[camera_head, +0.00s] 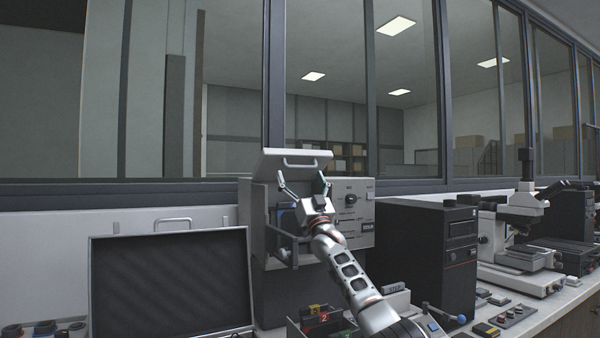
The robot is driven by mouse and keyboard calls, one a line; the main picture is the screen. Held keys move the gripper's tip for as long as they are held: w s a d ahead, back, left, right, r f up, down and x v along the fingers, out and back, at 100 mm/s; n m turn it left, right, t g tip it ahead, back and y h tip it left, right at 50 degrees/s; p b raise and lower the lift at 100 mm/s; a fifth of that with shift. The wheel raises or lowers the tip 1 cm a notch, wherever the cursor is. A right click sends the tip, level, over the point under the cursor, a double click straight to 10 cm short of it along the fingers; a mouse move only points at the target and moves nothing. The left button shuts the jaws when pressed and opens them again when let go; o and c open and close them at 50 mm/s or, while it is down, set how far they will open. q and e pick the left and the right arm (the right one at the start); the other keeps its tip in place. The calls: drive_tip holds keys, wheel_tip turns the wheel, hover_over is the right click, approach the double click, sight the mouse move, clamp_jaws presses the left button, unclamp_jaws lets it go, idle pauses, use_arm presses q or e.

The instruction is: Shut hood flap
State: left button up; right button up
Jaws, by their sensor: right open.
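The mounting press (258,215) is a grey box on the bench, with a control panel carrying a dark knob on its right side. Its hood flap (268,164) is raised, a light panel with a bar handle (300,161) on its face. My right gripper (302,177) is open, with its fingers spread and pointing up just below the handle. I cannot tell whether either finger touches the flap. My gripper and arm hide part of the press's opening. My left gripper is not in view.
A dark monitor (170,285) stands at the left front. A black computer case (430,258) and a microscope (522,215) stand to the right. Small coloured boxes (318,318) and loose parts lie on the bench near my arm. A windowed wall runs behind.

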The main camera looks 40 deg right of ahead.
drive_tip(key=shift+s+a+f, duration=0.1)
drive_tip(key=shift+s+f, duration=0.1)
drive_tip(key=shift+f, duration=0.65)
drive_tip(key=shift+s+a+f, duration=0.1)
drive_tip(key=shift+s+f, duration=0.05)
drive_tip(key=shift+f, duration=0.65)
drive_tip(key=shift+s+f, duration=0.2)
drive_tip(key=shift+f, duration=0.65)
